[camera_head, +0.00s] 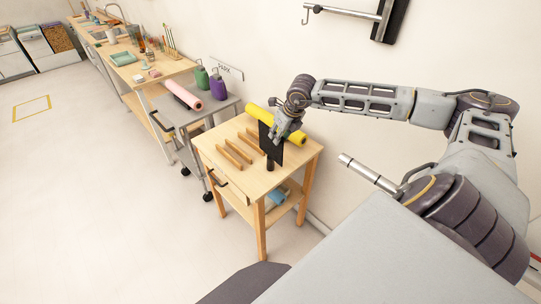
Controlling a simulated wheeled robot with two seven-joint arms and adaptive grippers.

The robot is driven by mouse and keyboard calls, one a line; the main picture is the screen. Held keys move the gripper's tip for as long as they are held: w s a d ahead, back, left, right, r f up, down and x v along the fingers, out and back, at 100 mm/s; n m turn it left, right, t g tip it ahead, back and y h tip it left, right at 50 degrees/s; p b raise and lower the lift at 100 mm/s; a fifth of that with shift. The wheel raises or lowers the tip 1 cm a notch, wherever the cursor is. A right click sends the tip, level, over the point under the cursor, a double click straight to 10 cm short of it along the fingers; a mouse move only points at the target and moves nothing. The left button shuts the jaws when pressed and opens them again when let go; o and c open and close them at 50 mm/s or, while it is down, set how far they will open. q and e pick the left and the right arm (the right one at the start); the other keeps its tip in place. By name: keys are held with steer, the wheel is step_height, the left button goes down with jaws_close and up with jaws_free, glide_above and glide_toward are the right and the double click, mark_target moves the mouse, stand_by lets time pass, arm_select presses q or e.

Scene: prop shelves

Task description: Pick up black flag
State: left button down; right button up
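The black flag (265,142) is a flat dark panel standing upright over the right part of a small wooden table (309,149). A short dark piece (270,165) shows at its lower end. My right gripper (284,136) is at the flag's upper right side, its fingers overlapping the panel in the picture. The view is too small to tell whether the fingers are closed on the flag. My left gripper is not in view.
A yellow roll (261,113) lies behind the gripper, along the wall side. Several wooden slats (233,151) stand on the table. A grey cart (224,103) with a pink roll (184,95) and bottles (218,86) stands to the left. Open floor lies at left.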

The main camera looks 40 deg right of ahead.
mark_target(275, 153)
steer(key=shift+f, duration=0.1)
stand_by(0.3)
steer(key=p+x, duration=0.1)
steer(key=x, duration=0.4)
steer(key=shift+p, duration=0.4)
steer(key=shift+c, duration=0.2)
jaws_close()
steer(key=shift+w, duration=0.1)
stand_by(0.3)
